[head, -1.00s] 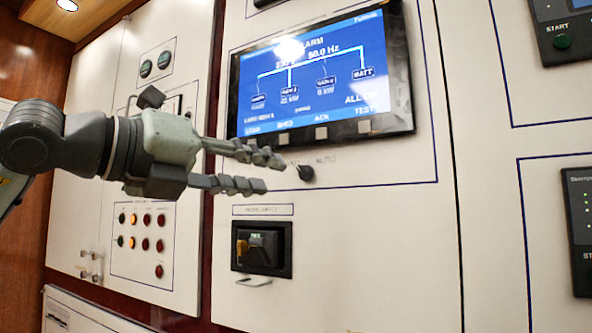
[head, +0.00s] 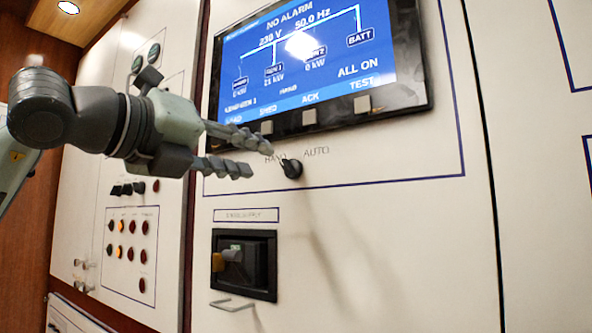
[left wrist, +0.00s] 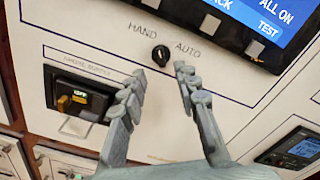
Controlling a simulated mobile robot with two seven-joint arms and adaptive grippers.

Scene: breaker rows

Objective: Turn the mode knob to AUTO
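The mode knob (head: 292,168) is a small black rotary knob on the white panel under the screen. HAND is printed at its upper left and AUTO at its upper right. Its pointer appears to lean toward HAND. My left gripper (head: 260,158) is open and empty, its fingertips just left of the knob in the head view. In the left wrist view the knob (left wrist: 161,55) shows beyond and between the two spread fingertips (left wrist: 160,72). The fingers appear apart from the knob. My right gripper is in neither view.
The blue screen (head: 300,60) above reads NO ALARM and HAND, with several buttons along its lower edge. A recessed black breaker (head: 245,265) with a wire-like handle (head: 233,305) sits below the knob. Indicator lamps (head: 132,226) are on the left panel. Panel right of the knob is clear.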

